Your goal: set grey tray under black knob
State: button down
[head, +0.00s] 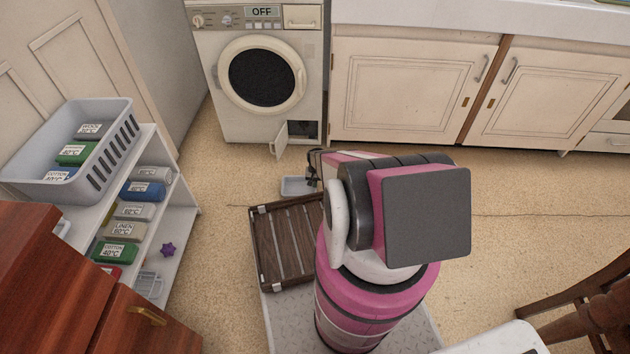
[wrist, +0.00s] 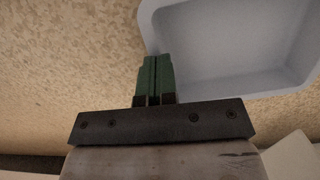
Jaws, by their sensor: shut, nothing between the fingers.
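The grey tray (head: 296,187) is a shallow pan on the floor in front of the washing machine. In the wrist view the tray (wrist: 235,45) fills the upper right. My gripper (head: 313,170) is low at the tray's right side in the head view, partly hidden by my arm. In the wrist view my gripper (wrist: 155,62) has its green fingers together beside the tray's rim, with nothing between them; whether they touch the rim is unclear. A dark opening (head: 302,129) shows at the washer's lower right; the black knob cannot be clearly made out there.
The washing machine (head: 230,105) reads OFF, and its small flap (head: 279,140) stands open. A slatted wooden rack (head: 285,240) lies nearer me. A shelf (head: 187,210) with a basket (head: 60,150) is at left, with a purple star (head: 168,249) beside its goods. Floor between tray and washer is clear.

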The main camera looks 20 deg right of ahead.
jog(key=shift+w+f, duration=0.1)
jog(key=shift+f, duration=0.4)
jog(key=shift+w+d, duration=0.1)
jog(key=shift+w, duration=0.1)
jog(key=w+d, duration=0.2)
jog(key=w, duration=0.5)
jog(key=w+d, duration=0.2)
jog(key=w, duration=0.5)
jog(key=w+d, duration=0.3)
jog(key=w, duration=0.4)
jog(key=shift+w+d+r, duration=0.1)
jog(key=shift+w, duration=0.3)
jog(key=shift+r, duration=0.1)
